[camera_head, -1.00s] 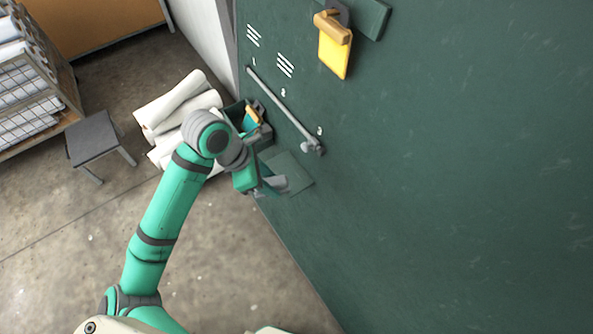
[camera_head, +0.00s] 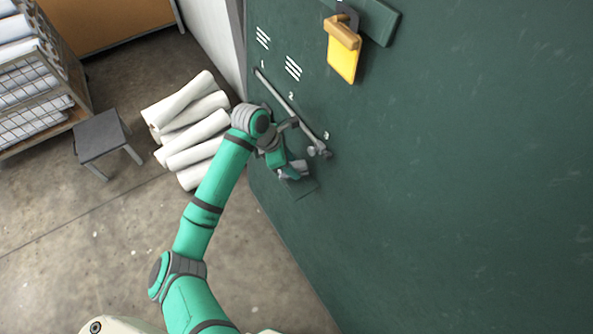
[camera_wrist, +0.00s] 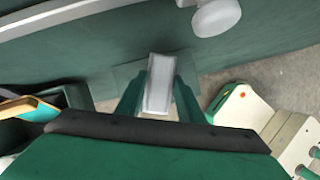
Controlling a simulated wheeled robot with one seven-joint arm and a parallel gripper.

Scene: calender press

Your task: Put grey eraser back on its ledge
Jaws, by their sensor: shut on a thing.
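The grey eraser (camera_wrist: 159,84) is a pale grey block standing between the two green fingers of my gripper (camera_wrist: 158,95) in the wrist view. My gripper is shut on it. In the head view my gripper (camera_head: 293,171) is close to the green press wall, below the lower end of the grey bar. A flat green ledge (camera_head: 306,189) shows partly just below the gripper; my gripper hides the rest. In the wrist view a green ledge surface (camera_wrist: 98,87) lies behind and around the eraser. I cannot tell whether the eraser touches it.
The grey bar (camera_head: 284,98) with a knob at its lower end (camera_head: 318,150) runs just above my gripper; the knob (camera_wrist: 216,16) is near in the wrist view. A holder with a wooden-edged tool (camera_wrist: 30,108) is at left. White rolls (camera_head: 190,130) lie on the floor.

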